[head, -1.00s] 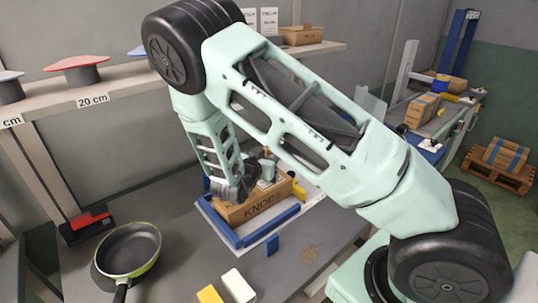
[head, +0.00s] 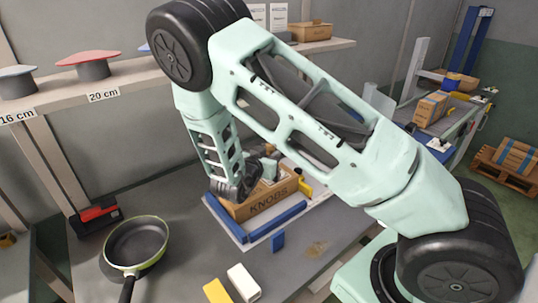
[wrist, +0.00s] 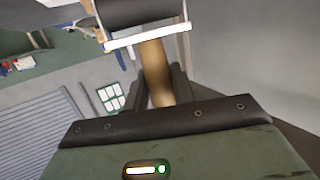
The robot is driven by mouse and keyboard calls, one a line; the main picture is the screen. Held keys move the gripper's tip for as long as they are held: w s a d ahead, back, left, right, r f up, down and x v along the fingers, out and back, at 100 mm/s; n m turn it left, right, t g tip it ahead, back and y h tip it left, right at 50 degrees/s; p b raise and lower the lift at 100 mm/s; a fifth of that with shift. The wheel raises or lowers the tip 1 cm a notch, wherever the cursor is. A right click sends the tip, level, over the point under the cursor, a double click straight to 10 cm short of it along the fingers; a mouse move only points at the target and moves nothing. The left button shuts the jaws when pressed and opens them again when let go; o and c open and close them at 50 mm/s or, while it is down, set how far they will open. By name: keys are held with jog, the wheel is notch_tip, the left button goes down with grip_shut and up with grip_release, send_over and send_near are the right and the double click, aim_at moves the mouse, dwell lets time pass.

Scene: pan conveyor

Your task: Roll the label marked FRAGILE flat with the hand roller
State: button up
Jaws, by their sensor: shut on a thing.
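The hand roller's brown handle (wrist: 155,72) stands between the dark fingers of my gripper (wrist: 160,90) in the wrist view. Its pale frame and black roller (wrist: 135,14) show beyond at the top edge. In the head view a brown carton marked KNOBS (head: 272,203) sits against a low blue fence (head: 276,225). My wrist is over or in front of the carton's left part; the gripper's tips and the roller are hidden there. I cannot make out a label marked FRAGILE in either view, nor whether the roller touches the carton.
A frying pan (head: 136,243) stands on the grey table at left. A shelf (head: 118,95) with pan lids runs behind.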

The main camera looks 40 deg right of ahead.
jog(key=shift+d, duration=1.05)
jog(key=shift+d+b, duration=0.35)
jog(key=shift+d, duration=0.8)
jog(key=shift+a, duration=0.2)
jog(key=shift+a+p, duration=0.3)
jog(key=shift+a, duration=0.65)
jog(key=shift+a, duration=0.2)
jog(key=shift+a, duration=1.1)
